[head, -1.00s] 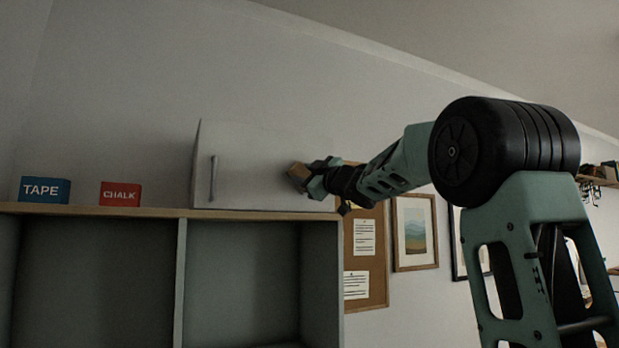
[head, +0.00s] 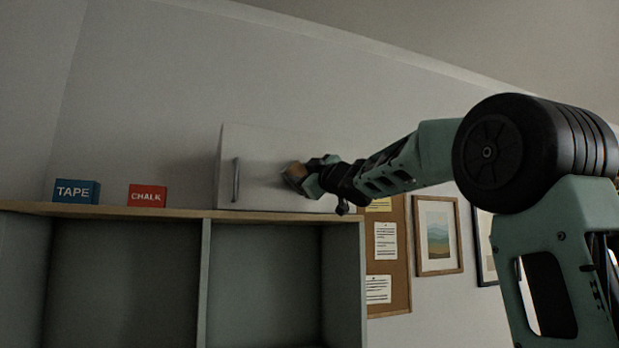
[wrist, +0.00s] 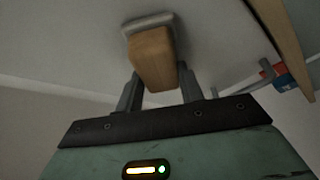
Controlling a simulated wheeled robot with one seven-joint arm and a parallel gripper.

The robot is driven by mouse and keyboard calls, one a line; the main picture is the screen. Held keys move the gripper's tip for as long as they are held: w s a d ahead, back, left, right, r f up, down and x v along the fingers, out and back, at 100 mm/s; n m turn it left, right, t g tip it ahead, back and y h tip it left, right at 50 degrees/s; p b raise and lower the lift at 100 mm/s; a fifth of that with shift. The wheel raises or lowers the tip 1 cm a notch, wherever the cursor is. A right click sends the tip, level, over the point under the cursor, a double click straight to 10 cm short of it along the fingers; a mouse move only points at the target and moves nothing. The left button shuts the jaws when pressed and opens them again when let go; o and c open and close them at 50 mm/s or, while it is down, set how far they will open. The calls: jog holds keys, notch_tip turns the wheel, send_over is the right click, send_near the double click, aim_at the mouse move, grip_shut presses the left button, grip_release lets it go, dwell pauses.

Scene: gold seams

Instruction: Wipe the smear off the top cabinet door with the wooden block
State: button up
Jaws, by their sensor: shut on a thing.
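The white top cabinet door (head: 258,150) has a grey bar handle (head: 236,180) near its left edge. My gripper (head: 304,178) is shut on the wooden block (head: 294,170), in front of the door and right of the handle. In the wrist view the block (wrist: 152,60) sits between the two fingers, with a grey pad (wrist: 148,22) on its far end, at or very near the door surface. Whether it touches is hard to tell. A dim grey patch shows on the door left of the block; I cannot tell smear from shadow.
A blue TAPE box (head: 77,191) and a red CHALK box (head: 147,196) stand on the wooden shelf top (head: 110,211), left of the cabinet. Open compartments lie below. A cork board (head: 398,250) and framed pictures (head: 437,235) hang on the right wall.

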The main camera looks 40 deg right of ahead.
jog(key=shift+w+a+b, duration=0.3)
jog(key=shift+a+b, duration=0.05)
jog(key=shift+a, duration=0.45)
jog(key=shift+w+a+b, duration=0.25)
jog(key=shift+a+b, duration=0.1)
jog(key=shift+a, duration=0.45)
jog(key=shift+s+a+b, duration=0.15)
jog(key=shift+s+a, duration=0.1)
jog(key=shift+s, duration=0.7)
jog(key=shift+s+a+b, duration=0.1)
jog(key=shift+s+a, duration=0.2)
jog(key=shift+s, duration=0.7)
jog(key=shift+s+a+b, duration=0.15)
jog(key=shift+s+a, duration=0.1)
jog(key=shift+s, duration=0.7)
jog(key=s, duration=0.2)
jog(key=shift+s+a, duration=0.4)
